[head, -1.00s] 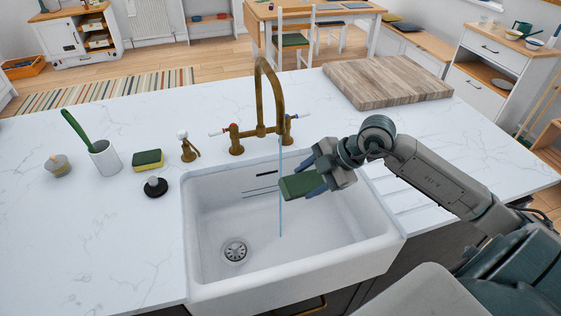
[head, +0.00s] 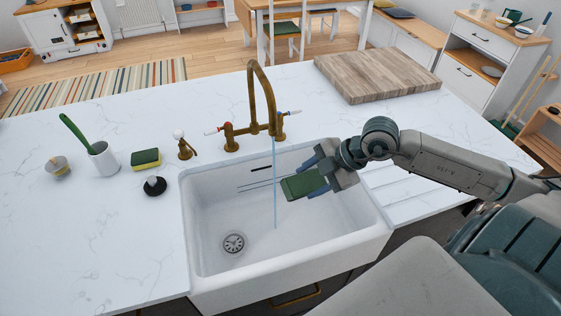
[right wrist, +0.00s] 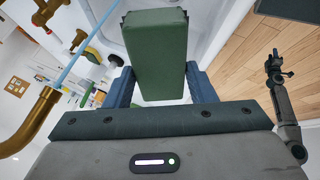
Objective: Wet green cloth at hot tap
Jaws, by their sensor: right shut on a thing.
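The green cloth (head: 304,184) is a folded block in my right gripper (head: 322,176), which is shut on it above the right part of the sink. In the right wrist view the cloth (right wrist: 156,55) sits between the two blue fingers. The brass tap (head: 252,95) stands behind the sink, with a red-marked lever (head: 214,131) on its left and a blue-marked one (head: 291,112) on its right. A thin blue water stream (head: 275,190) falls into the sink, just left of the cloth. My left gripper (right wrist: 275,65) seems to show small in the right wrist view.
The white sink (head: 186,235) has a drain (head: 233,243) at its lower left. A black stopper (head: 155,186), a green and yellow sponge (head: 146,159), a brush in a white cup (head: 103,159) and a brass dispenser (head: 184,148) stand left. A wooden board (head: 375,77) lies behind at right.

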